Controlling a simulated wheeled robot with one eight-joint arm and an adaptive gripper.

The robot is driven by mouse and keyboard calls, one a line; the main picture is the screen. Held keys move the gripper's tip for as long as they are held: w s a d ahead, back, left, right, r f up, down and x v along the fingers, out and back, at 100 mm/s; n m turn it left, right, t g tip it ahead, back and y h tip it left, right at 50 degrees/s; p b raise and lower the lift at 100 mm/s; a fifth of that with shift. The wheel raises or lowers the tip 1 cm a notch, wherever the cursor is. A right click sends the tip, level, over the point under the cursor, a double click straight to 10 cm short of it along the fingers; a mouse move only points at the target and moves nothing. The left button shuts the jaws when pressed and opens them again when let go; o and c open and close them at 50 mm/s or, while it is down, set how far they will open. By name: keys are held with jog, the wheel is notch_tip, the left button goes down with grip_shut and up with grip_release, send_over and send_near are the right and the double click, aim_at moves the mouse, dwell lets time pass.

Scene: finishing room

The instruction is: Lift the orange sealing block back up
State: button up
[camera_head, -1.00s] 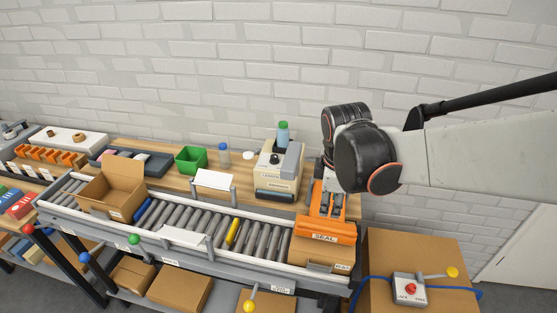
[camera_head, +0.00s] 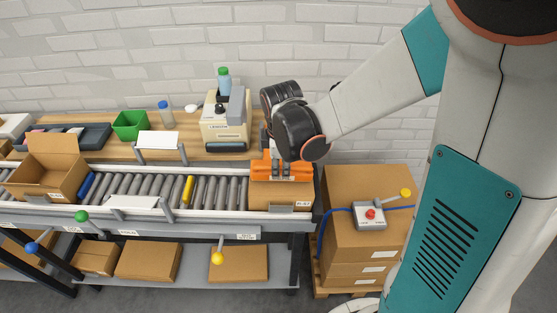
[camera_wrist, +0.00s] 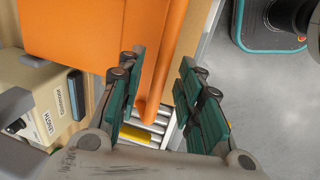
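The orange sealing block (camera_head: 259,168) sits low over a closed cardboard box (camera_head: 280,199) at the right end of the roller conveyor. In the head view my gripper (camera_head: 282,172) points down at the block, and my dark wrist hides part of it. In the wrist view the block (camera_wrist: 75,28) fills the upper left. An orange bar (camera_wrist: 162,65) of it runs between my two green-padded fingers (camera_wrist: 158,85). The fingers are apart, with a gap visible on the bar's right side. I cannot tell whether the left finger touches the bar.
A label printer (camera_head: 222,132) stands on the wooden bench behind the conveyor. An open carton (camera_head: 45,180) sits at the conveyor's left. Stacked boxes (camera_head: 345,235) with a red-button control box (camera_head: 370,214) stand to the right. A yellow-knobbed lever (camera_head: 218,257) hangs in front of the conveyor.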

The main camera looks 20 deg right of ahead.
grip_shut()
jog(key=shift+r, duration=0.2)
